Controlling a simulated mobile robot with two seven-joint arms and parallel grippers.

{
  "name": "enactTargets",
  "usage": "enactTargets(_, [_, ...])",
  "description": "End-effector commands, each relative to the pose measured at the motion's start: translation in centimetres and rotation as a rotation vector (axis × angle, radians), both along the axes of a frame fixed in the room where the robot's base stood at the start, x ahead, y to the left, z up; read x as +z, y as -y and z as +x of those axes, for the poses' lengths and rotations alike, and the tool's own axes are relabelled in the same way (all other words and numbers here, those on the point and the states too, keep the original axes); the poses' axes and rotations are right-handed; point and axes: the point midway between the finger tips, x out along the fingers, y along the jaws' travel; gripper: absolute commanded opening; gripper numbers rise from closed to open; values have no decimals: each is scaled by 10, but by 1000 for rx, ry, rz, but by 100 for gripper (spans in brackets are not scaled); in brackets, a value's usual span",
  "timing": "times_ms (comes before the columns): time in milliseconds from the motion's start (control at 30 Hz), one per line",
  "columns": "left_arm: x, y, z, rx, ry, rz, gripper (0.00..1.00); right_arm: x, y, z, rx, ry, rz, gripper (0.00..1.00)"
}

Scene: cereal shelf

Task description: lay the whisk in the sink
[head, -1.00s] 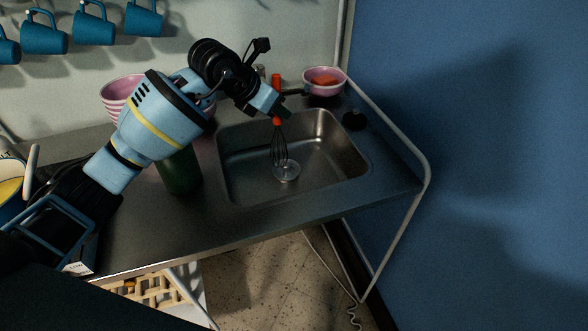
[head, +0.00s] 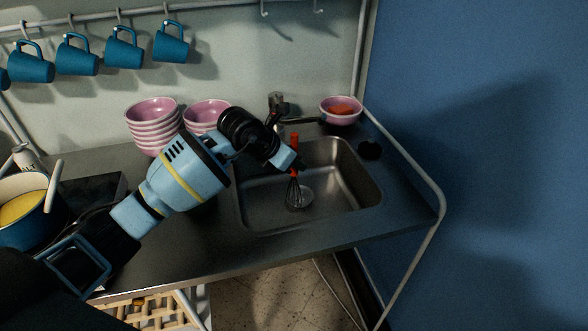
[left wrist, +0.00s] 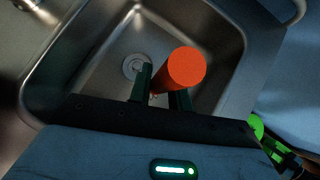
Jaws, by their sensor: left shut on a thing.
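The whisk has an orange-red handle (head: 295,140) and thin wire loops (head: 293,194). It hangs upright inside the metal sink (head: 357,178), wires down, near the drain. I cannot tell whether the wires touch the sink floor. My left gripper (head: 296,168) is shut on the whisk and sits low over the basin. In the left wrist view the round handle end (left wrist: 187,67) stands between the dark fingers of the left gripper (left wrist: 161,88), with the sink (left wrist: 228,45) below.
The faucet (head: 277,105) stands behind the sink. A pink bowl with orange contents (head: 341,110) is at the back right corner. Stacked pink bowls (head: 152,130) stand behind my arm. A blue pot (head: 28,225) is at the left. Blue mugs (head: 123,48) hang above.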

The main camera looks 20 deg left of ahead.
Motion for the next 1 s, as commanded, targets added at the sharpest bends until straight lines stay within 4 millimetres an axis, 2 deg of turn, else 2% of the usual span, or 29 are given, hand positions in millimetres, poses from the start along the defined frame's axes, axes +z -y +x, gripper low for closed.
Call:
enactTargets(100, [-19,0,0,1,-4,0,0,0,1,0,2,-1,-2,33])
enactTargets(167, [-24,0,0,1,-1,0,0,-1,1,0,3,0,-3,33])
enactTargets(567, [-29,0,0,0,-1,1,0,-2,1,-1,3,-3,-3,33])
enactTargets(600, [-28,0,0,0,-1,1,25,-2,1,-1,3,-2,-3,33])
enactTargets(733, [-28,0,0,0,-1,1,41,-2,1,-1,2,-2,-2,33])
enactTargets(1000, [-28,0,0,0,0,0,41,-1,-1,0,-4,-2,2,33])
